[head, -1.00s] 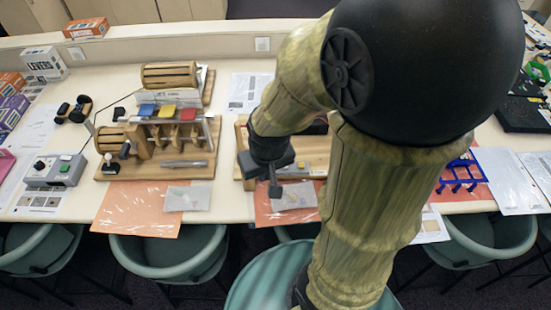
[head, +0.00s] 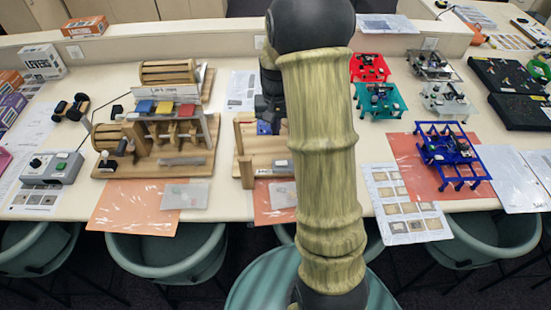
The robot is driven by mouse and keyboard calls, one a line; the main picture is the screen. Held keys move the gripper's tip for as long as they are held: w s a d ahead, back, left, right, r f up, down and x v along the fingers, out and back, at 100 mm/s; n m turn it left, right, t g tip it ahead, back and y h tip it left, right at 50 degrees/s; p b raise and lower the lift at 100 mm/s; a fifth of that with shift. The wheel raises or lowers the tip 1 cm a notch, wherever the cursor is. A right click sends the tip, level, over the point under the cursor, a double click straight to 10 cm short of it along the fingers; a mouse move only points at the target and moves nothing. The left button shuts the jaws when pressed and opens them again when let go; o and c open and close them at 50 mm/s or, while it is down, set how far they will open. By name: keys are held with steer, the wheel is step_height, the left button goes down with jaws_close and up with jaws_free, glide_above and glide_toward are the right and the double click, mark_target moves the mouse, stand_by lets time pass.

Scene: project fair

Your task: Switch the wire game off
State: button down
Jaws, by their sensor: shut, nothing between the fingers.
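A wooden board with an upright wooden post at its left (head: 245,155) lies at the middle of the table in the head view. It is likely the wire game, but my arm covers its right part and no wire can be made out. A small pale part with a yellow spot (head: 282,164) sits near its front edge; I cannot tell whether it is a switch or how it is set. My gripper (head: 268,112) is dark, shut and empty, over the back part of the board beside a blue part (head: 264,128). Its fingertips are partly hidden, and contact cannot be told.
A blue frame (head: 452,155) stands on an orange sheet at right. Teal chairs (head: 170,255) line the front edge.

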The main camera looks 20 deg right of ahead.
mark_target(279, 164)
step_height(279, 164, down, 13)
steer(key=p, duration=0.4)
steer(key=shift+a+f, duration=0.1)
steer(key=shift+f, duration=0.45)
steer(key=shift+f, duration=0.25)
steer(key=shift+r, duration=0.1)
steer(key=shift+s+d+r, duration=0.25)
steer(key=shift+d+r, duration=0.15)
steer(key=shift+d, duration=0.2)
